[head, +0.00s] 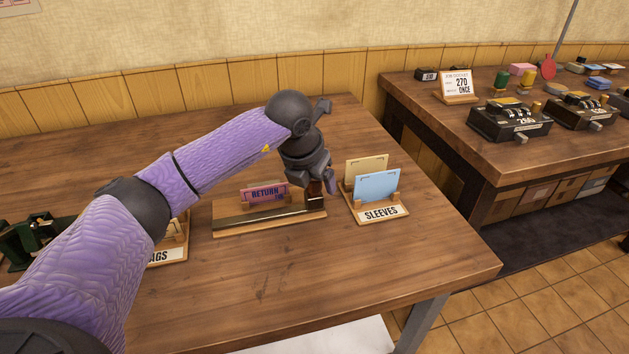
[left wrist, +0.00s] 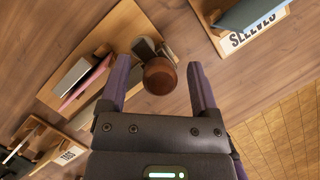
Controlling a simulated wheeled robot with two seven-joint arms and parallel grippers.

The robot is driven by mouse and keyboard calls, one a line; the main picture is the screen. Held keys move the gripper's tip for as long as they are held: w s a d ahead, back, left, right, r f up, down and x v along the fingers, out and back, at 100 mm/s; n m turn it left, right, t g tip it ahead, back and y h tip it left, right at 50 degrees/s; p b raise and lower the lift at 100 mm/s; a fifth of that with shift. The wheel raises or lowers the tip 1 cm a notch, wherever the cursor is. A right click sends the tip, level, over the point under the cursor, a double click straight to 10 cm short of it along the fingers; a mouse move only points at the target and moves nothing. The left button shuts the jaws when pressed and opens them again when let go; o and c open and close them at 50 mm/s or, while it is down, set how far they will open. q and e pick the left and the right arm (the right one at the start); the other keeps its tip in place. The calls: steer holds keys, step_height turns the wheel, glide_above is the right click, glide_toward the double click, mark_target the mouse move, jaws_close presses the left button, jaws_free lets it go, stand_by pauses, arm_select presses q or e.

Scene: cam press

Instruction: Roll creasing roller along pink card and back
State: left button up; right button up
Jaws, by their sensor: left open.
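The pink card (head: 264,194), printed RETURN, stands upright in a wooden holder (head: 262,229) with a dark rail along its front; its edge also shows in the left wrist view (left wrist: 88,82). The creasing roller (head: 314,192) is at the right end of the rail, partly hidden by my gripper. In the left wrist view its round brown wooden handle (left wrist: 160,76) lies between my fingers. My left gripper (head: 322,186) is open, with one finger on each side of the handle; I cannot tell whether either finger touches it. My right gripper is not in view.
A SLEEVES holder (head: 380,213) with cream and blue cards stands close to the right of the rail. A TAGS holder (head: 172,250) is at the left, partly behind my arm. The table's front middle is clear. Another table (head: 470,150) at the right bears several dark devices.

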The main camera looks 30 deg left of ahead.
arm_select(q)
jaws_close()
stand_by(1.4)
